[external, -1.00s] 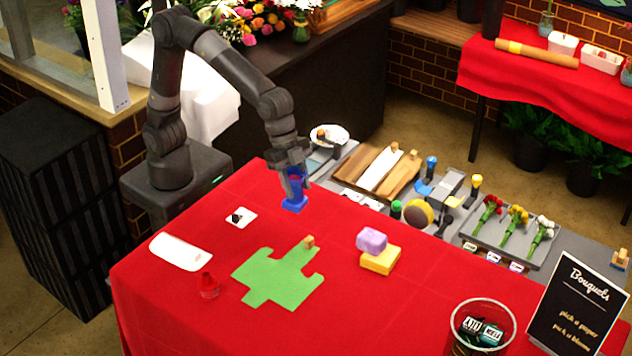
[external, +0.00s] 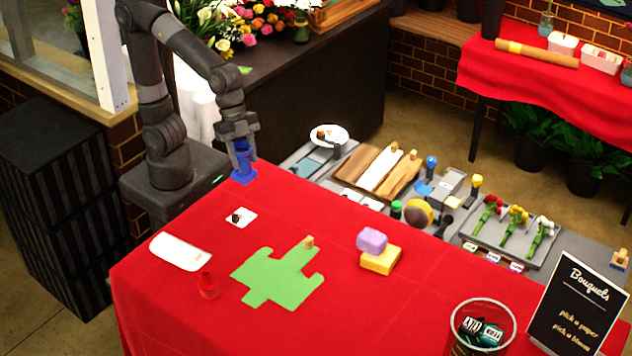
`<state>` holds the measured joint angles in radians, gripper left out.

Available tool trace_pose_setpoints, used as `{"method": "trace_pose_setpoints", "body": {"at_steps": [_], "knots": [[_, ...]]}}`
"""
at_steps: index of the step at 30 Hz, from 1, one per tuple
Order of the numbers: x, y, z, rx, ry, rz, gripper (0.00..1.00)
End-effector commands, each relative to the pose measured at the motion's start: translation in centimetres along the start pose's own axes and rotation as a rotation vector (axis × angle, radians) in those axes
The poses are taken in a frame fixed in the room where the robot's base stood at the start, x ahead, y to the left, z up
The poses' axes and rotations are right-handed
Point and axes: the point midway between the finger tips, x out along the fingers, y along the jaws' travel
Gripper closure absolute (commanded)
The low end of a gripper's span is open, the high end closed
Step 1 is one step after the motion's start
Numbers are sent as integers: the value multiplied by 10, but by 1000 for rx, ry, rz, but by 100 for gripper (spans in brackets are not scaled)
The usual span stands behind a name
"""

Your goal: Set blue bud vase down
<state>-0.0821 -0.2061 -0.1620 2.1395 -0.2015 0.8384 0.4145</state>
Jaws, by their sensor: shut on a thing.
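The blue bud vase (external: 243,174) is upright between the fingers of my gripper (external: 241,150). My gripper points down and is shut on the vase, hiding its upper part. The vase is over the far left corner of the red-covered table (external: 330,206), close to my base. I cannot tell whether its foot touches the cloth.
A small white card (external: 241,218) with a dark item lies in front of the vase. A white tray (external: 181,252), a red vase (external: 208,287), a green mat (external: 280,278) and stacked purple and yellow blocks (external: 380,262) stand nearer the camera. Red cloth right of the vase is clear.

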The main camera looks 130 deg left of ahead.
Motion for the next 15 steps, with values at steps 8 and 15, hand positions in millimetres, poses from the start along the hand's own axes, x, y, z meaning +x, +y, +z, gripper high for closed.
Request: {"method": "trace_pose_setpoints", "body": {"at_steps": [8, 15], "knots": [[25, -41, 11, -3, -4, 2, 100], [55, -93, 19, -2, -3, 1, 100]]}}
